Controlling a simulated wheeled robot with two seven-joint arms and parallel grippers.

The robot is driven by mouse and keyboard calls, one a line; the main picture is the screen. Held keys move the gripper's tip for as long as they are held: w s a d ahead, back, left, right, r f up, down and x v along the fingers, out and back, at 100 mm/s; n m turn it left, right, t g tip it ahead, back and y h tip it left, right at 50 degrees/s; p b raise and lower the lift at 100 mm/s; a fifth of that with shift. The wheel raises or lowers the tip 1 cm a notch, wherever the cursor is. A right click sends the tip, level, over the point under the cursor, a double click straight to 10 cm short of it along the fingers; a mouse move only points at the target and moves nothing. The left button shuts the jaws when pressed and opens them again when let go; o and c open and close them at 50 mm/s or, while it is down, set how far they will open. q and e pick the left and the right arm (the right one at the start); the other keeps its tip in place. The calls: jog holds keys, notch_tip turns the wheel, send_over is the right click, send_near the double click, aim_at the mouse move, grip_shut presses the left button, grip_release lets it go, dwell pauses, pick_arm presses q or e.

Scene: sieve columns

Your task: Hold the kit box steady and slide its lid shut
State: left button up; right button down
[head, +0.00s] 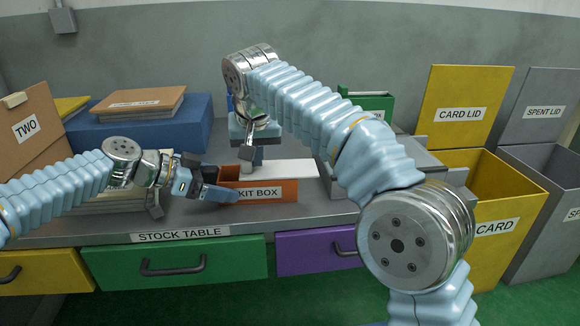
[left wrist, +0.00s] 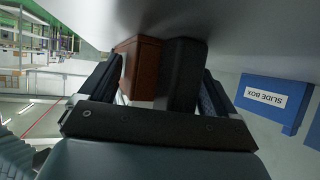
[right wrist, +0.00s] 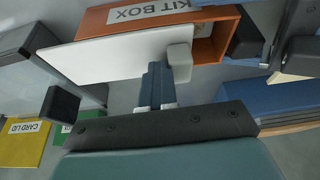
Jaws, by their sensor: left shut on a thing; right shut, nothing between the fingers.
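The orange kit box (head: 275,188) sits on the stock table. Its white lid (head: 290,169) lies partly across its top and sticks out past the box's right end; the left part of the box is open. In the right wrist view the lid (right wrist: 120,55) carries a grey knob (right wrist: 180,55), and the open gap shows beside it. My left gripper (head: 217,191) is shut on the box's left end. My right gripper (head: 253,150) is shut and empty above the lid; in its wrist view its fingertips (right wrist: 155,78) are right beside the knob. I cannot tell whether they touch it.
A grey container (head: 412,152) stands right of the lid. A blue box (head: 200,112) with brown cards on it and a green box (head: 375,101) stand behind. A brown TWO board (head: 30,140) is at left. Yellow CARD (head: 515,205) and grey SPENT bins stand at right.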

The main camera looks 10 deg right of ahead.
pick_arm(q)
jog(key=shift+c, duration=0.3)
pick_arm(e)
jog(key=shift+w+a, duration=0.1)
jog(key=shift+a, duration=2.05)
pick_arm(q)
jog(key=shift+c, duration=0.4)
pick_arm(e)
jog(key=shift+d+r, duration=0.5)
jog(key=shift+d, duration=0.15)
pick_arm(q)
jog(key=o, duration=0.6)
